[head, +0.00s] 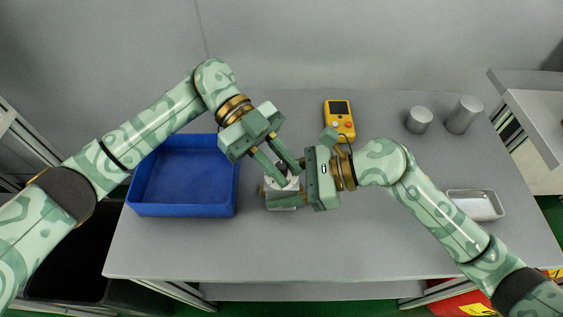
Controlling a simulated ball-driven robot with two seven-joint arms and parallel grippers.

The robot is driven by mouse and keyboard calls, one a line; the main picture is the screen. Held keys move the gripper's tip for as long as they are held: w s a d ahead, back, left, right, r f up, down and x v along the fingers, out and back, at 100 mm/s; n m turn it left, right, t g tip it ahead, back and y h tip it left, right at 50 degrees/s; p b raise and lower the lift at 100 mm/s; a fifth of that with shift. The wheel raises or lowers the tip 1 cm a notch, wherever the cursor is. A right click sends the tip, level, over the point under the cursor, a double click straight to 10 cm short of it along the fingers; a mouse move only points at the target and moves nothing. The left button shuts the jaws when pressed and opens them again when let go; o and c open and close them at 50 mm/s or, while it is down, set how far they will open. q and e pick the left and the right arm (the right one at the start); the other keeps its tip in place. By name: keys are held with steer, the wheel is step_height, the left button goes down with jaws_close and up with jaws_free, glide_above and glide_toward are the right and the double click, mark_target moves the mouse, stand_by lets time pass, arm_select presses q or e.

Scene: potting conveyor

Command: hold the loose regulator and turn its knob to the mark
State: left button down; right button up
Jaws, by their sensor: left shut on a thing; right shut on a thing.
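The regulator (285,186) is a small white body with a pale round top and brass-coloured ends, near the middle of the table. My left gripper (289,172) reaches down from the upper left and is shut on the knob on top of the regulator; its fingers hide most of the knob. My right gripper (285,198) comes in from the right and is shut on the regulator body, with a finger across its near side. The mark on the dial is too small and covered to read.
A blue empty tray (183,209) stands at the left. A yellow handheld meter (340,120) lies behind my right gripper. Two grey cylinders (419,120) (463,115) stand at the back right, and a small metal tray (474,205) lies at the right. The table's front (300,250) is clear.

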stand_by(0.3)
arm_select(q)
steer(key=c, duration=1.3)
jaws_free()
steer(key=v, duration=1.2)
arm_select(e)
steer(key=o, duration=1.3)
